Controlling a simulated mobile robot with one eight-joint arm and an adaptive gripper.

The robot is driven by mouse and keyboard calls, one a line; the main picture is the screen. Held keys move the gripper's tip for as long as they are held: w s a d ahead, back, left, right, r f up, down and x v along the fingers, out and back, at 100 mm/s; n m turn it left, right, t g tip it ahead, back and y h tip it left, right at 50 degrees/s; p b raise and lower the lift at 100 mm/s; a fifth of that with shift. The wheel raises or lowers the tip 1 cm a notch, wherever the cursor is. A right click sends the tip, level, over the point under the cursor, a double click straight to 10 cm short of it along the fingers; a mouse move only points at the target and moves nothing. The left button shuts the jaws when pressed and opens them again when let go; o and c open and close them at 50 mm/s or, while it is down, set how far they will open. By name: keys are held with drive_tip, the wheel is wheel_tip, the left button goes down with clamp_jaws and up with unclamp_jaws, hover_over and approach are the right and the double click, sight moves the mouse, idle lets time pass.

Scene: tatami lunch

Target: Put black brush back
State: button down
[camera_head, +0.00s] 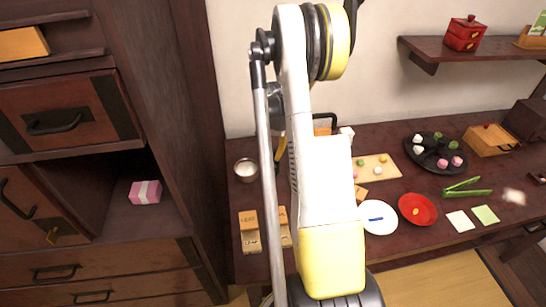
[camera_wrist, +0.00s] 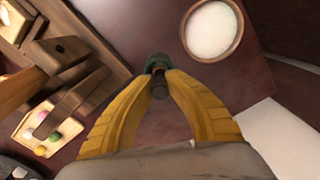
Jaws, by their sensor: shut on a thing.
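In the wrist view, the yellow fingers of my gripper (camera_wrist: 158,84) are shut on a small dark thing (camera_wrist: 158,64), seen nearly end-on. It has a dark green-grey top and a blackish cylindrical part between the fingertips. It looks like the black brush, but its full length is hidden. It is over the dark red-brown table (camera_wrist: 130,30); I cannot tell whether it touches it. In the head view, my arm hides the held thing and most of the gripper.
A white-filled round bowl (camera_head: 246,169) stands at the table's left back; it is also upper right in the wrist view (camera_wrist: 211,32). A wooden stand (camera_wrist: 85,95) and sweets board (camera_wrist: 30,143) lie left there. A white plate (camera_head: 378,224) and red bowl (camera_head: 417,210) are right of my arm.

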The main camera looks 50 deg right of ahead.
drive_tip(key=shift+f, duration=0.2)
drive_tip(key=c, duration=1.4)
unclamp_jaws()
drive_tip(key=shift+r, duration=0.1)
